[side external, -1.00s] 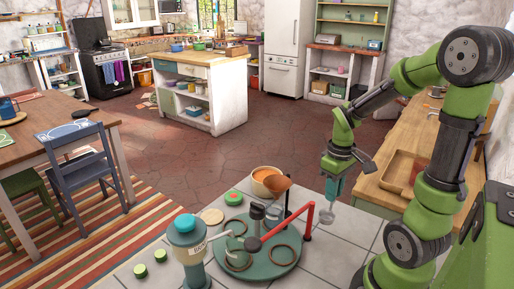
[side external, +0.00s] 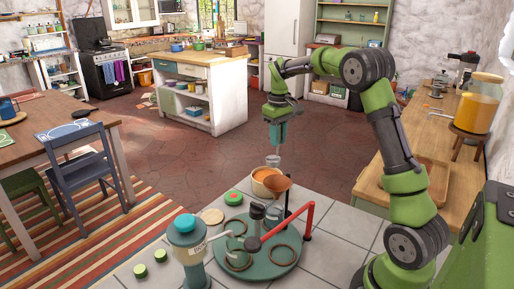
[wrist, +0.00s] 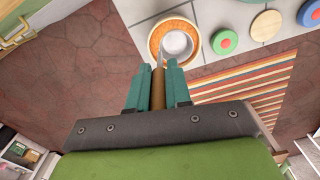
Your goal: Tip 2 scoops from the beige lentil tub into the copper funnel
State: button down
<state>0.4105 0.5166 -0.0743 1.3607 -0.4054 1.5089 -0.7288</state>
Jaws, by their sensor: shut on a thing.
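The tub (side external: 262,190), beige with orange contents, stands at the back of the tiled counter. My gripper (side external: 276,143) is shut on the brown handle (wrist: 158,90) of a scoop, pointing down. The scoop's pale cup (side external: 273,160) is just above the tub's far rim. In the wrist view the cup (wrist: 176,43) overlaps the tub (wrist: 153,45), whose orange contents show around it. Whether the cup holds anything is unclear. The funnel is not seen there.
A red lever (side external: 309,215) rises beside the funnel. A teal-topped dispenser (side external: 187,240) stands front left. A green lid (side external: 234,198), a beige disc (side external: 212,216) and small green pieces (side external: 140,270) lie on the tiles.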

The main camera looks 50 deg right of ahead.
jog(key=shift+w+f, duration=0.4)
jog(key=shift+f, duration=1)
jog(key=shift+w+f, duration=0.45)
jog(key=shift+f, duration=1)
jog(key=shift+w+f, duration=0.4)
jog(key=shift+f, duration=1)
notch_tip(320, 180, up, 7)
send_over(271, 157)
jog(key=d, duration=0.1)
jog(key=shift+w+d+f, duration=0.15)
jog(key=shift+w, duration=0.3)
